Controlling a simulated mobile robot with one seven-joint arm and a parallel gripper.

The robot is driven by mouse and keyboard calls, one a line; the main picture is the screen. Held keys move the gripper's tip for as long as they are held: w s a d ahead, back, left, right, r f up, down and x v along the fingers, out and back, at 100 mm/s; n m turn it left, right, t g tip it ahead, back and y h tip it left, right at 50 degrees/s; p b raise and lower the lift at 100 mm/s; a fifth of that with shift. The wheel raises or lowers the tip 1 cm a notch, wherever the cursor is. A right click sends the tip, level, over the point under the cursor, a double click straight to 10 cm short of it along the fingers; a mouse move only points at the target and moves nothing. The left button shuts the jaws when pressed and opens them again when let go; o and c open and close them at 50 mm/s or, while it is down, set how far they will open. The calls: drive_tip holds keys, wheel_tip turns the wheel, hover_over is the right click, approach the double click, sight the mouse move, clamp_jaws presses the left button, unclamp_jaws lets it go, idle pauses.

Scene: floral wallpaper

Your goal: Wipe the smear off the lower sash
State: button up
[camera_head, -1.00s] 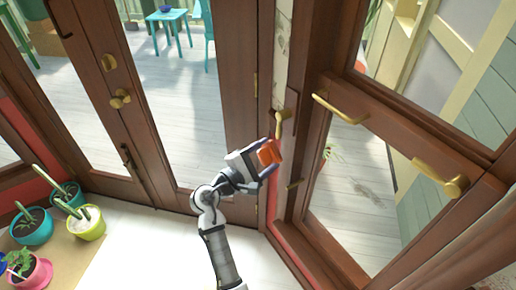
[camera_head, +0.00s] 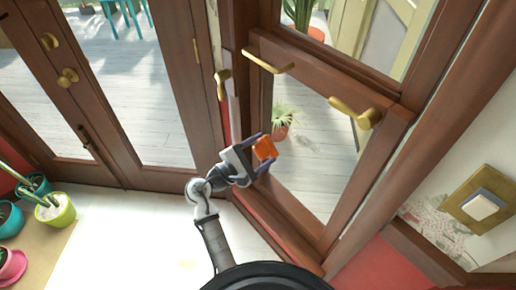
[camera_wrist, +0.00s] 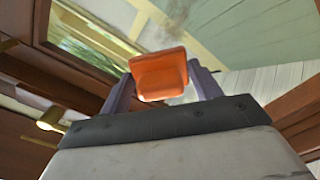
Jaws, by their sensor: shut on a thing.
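My gripper (camera_head: 262,152) is shut on an orange block, likely a sponge (camera_head: 265,147), in front of the left part of the lower sash (camera_head: 340,218). In the wrist view the orange sponge (camera_wrist: 160,73) sits between the purple fingers of my gripper (camera_wrist: 158,85). A faint grey-brown smear (camera_wrist: 176,18) shows beyond and above the sponge in the wrist view. I cannot tell whether the sponge touches the glass.
Brass handles (camera_head: 268,61) and (camera_head: 356,113) stick out from the sash's top rail. A brass door handle (camera_head: 221,83) is left of the sash. Potted plants (camera_head: 50,208) stand at the left. A light switch (camera_head: 480,206) is on the right wall.

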sight(307, 146)
drive_tip(key=b+x, duration=0.1)
drive_tip(key=x, duration=0.5)
drive_tip(key=shift+x, duration=0.95)
idle(0.9)
drive_tip(key=shift+s+d+p, duration=0.95)
drive_tip(key=shift+s+p, duration=0.15)
drive_tip(key=shift+p, duration=0.05)
drive_tip(key=shift+s+d+p, duration=0.9)
drive_tip(key=shift+s+d, duration=0.5)
drive_tip(key=shift+d, duration=0.2)
